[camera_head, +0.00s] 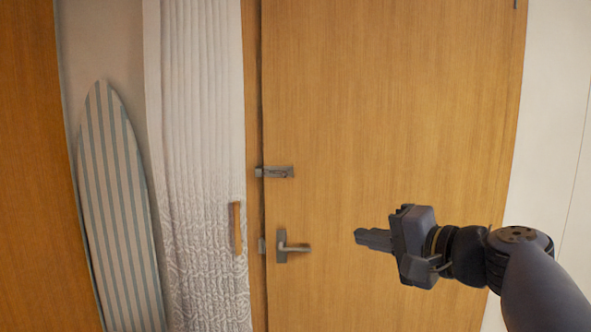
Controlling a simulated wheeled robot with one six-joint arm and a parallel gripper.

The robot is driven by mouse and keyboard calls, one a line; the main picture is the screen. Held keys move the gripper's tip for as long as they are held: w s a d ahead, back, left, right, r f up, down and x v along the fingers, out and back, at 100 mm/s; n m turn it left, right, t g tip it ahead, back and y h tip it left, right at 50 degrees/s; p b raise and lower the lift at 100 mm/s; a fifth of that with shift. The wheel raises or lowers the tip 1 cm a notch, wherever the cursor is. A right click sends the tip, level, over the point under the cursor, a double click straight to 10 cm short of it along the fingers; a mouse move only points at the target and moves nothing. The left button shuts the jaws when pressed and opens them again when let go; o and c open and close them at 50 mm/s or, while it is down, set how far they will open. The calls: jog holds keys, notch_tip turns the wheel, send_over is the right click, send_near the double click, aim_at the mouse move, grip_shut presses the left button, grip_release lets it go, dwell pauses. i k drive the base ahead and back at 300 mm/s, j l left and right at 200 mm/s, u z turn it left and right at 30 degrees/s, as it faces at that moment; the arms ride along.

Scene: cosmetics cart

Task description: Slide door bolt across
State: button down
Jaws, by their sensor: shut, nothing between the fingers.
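A small grey metal door bolt (275,171) is mounted near the left edge of the wooden door (390,110), above the lever handle (290,247). Its left end reaches the door frame, but I cannot tell how far the bar is across. My gripper (358,237) is at the right of the view, in front of the door. It is shut and empty, its fingers pointing left. It is to the right of the bolt and lower in the picture, apart from both the bolt and the handle.
A striped ironing board (120,210) leans at the left. A white ribbed curtain-like panel (195,120) stands beside the door frame, with a short wooden piece (237,228) at its edge. The door surface between my gripper and the bolt is clear. White wall is at the right.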

aim_at(283, 175)
jog(key=i, duration=1.75)
jog(key=j+u, duration=0.05)
